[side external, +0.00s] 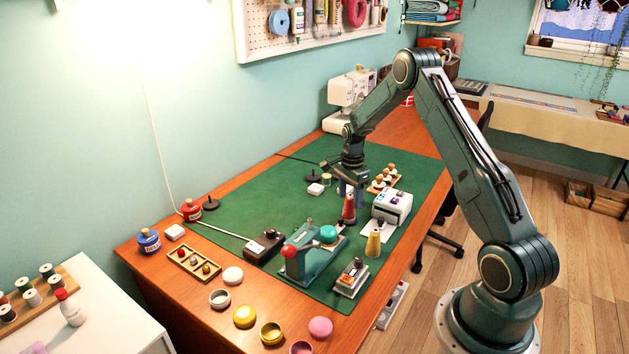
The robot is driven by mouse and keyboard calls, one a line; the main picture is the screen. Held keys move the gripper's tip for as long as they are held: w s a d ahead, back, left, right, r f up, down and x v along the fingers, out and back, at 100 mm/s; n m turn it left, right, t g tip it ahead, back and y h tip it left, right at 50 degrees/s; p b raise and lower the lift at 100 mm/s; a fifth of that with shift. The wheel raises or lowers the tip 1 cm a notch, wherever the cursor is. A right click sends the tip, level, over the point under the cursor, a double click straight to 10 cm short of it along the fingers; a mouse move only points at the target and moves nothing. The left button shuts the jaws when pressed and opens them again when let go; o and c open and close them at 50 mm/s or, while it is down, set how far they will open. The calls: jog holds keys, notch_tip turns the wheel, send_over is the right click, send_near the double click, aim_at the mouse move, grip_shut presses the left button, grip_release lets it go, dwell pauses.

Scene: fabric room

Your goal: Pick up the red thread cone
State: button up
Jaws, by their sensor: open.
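The red thread cone (349,209) stands upright on the green cutting mat (245,186), near the middle of the table. My gripper (351,190) points down directly above the cone, its fingertips close to the cone's top. It is open. From this side I cannot tell whether the fingers straddle the tip or touch it.
A white label machine (391,207) stands close to the cone's right, with a yellow cone (374,243) in front. A green press (310,255) with a red knob is at the front left. A rack of wooden-topped pieces (383,179) is behind right. The mat's left part is mostly clear.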

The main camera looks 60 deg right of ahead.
jog(key=shift+f, duration=1.25)
jog(key=c, duration=1.1)
jog(key=shift+r, duration=0.15)
notch_tip(320, 180, up, 20)
jog(key=shift+f, duration=0.1)
